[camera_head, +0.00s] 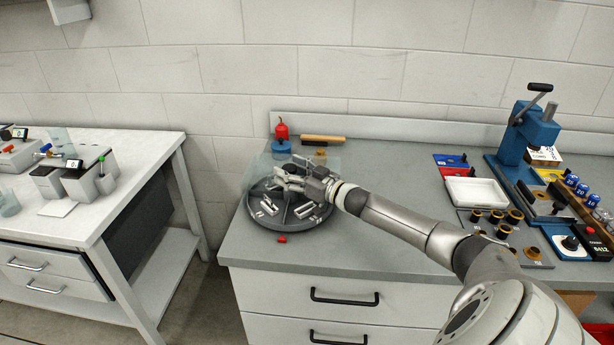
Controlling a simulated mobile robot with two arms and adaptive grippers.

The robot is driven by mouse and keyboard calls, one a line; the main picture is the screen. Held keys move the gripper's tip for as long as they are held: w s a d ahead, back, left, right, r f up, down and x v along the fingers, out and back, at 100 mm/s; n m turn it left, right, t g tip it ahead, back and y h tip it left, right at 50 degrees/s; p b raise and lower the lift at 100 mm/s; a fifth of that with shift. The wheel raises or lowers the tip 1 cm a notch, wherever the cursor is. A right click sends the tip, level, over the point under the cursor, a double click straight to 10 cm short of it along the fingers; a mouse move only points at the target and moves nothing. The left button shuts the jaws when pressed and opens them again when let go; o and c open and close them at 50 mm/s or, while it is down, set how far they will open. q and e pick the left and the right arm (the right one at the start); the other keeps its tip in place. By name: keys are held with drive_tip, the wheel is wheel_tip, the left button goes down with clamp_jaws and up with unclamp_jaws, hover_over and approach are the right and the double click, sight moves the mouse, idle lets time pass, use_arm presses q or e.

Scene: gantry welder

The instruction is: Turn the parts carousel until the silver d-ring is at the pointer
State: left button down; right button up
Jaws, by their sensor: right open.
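The parts carousel (289,223) is a round dark grey tray with dividers on the left end of the grey workbench. Silver parts (267,206) lie in its front left compartment and more (305,209) lie at the front right; I cannot tell which is the d-ring. A small red piece (282,239) sits on the bench just in front of the carousel and may be the pointer. My right gripper (284,178) is open over the back half of the carousel and hides part of it. I cannot tell if it touches the carousel. My left gripper is not in view.
Behind the carousel stand a blue and red can (281,136) and a wooden-handled tool (322,138). At the right are a white tray (475,194), a blue press (526,140) and several small parts. My right arm crosses the bench middle. A white table (100,195) stands left, across a gap.

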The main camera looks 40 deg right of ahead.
drive_tip(key=s+d, duration=0.2)
drive_tip(key=s, duration=0.9)
drive_tip(key=shift+s, duration=0.15)
drive_tip(key=shift+c, duration=0.2)
